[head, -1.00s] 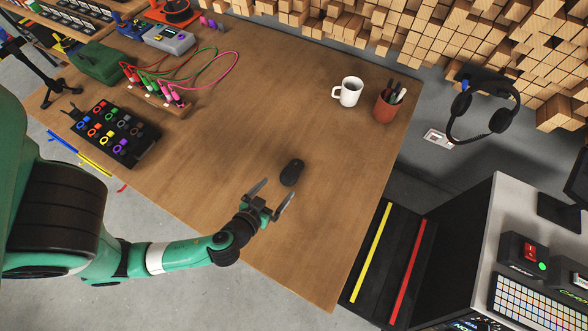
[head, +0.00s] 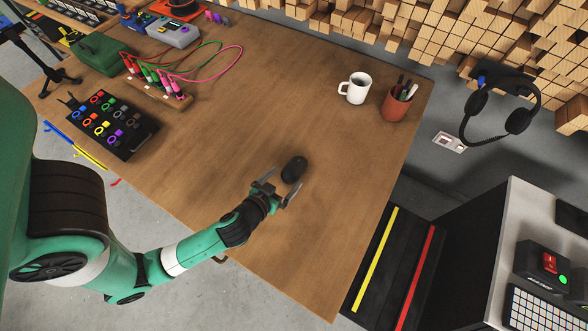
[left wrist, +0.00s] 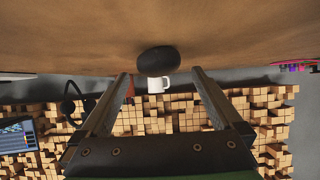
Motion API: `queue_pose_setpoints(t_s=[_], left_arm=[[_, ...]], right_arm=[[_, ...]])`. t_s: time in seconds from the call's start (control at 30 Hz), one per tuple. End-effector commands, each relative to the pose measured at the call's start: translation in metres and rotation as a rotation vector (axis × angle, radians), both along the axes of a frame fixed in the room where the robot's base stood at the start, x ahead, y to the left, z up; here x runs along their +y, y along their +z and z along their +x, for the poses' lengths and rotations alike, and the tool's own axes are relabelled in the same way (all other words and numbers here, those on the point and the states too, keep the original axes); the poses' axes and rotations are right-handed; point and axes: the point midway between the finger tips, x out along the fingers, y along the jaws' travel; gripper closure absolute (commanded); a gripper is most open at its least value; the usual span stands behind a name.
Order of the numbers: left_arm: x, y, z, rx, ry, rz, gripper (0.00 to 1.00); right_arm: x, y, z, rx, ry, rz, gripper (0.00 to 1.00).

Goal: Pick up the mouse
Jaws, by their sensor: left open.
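A black computer mouse (head: 294,169) lies on the wooden table (head: 220,110), right of its middle. My left gripper (head: 284,184) is open just in front of the mouse, close to the tabletop, with its fingers pointing toward it. In the left wrist view the mouse (left wrist: 158,61) shows just beyond the two spread fingertips (left wrist: 160,72), between them. Nothing is between the fingers. Whether a fingertip touches the mouse I cannot tell. My right gripper is not in view.
A white mug (head: 355,88) and a brown pen cup (head: 397,103) stand at the back right of the table. A black tray of coloured items (head: 110,125) and test leads (head: 160,85) are at the left. The table around the mouse is clear.

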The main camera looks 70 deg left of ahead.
Motion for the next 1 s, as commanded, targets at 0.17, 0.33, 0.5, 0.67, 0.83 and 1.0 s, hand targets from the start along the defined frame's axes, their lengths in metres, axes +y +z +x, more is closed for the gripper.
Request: queue_pose_setpoints(t_s=[0.17,0.33,0.5,0.67,0.83,1.0], left_arm=[[0.015,-0.009,0.018,0.000,0.005,-0.001,0.00],[0.027,-0.022,0.034,-0.001,0.003,0.000,0.00],[0.028,-0.024,0.035,0.000,0.001,0.000,0.00],[0.028,-0.024,0.035,0.000,0.001,0.000,0.18],[0.028,-0.024,0.035,0.000,0.001,0.000,0.49],[0.028,-0.024,0.035,0.000,0.000,0.000,0.79]], right_arm=[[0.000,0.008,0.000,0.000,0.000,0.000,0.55],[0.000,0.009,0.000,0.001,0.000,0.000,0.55],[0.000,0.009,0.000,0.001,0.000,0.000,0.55],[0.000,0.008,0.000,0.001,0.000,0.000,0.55],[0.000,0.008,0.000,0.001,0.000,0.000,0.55],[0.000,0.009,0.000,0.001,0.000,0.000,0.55]])
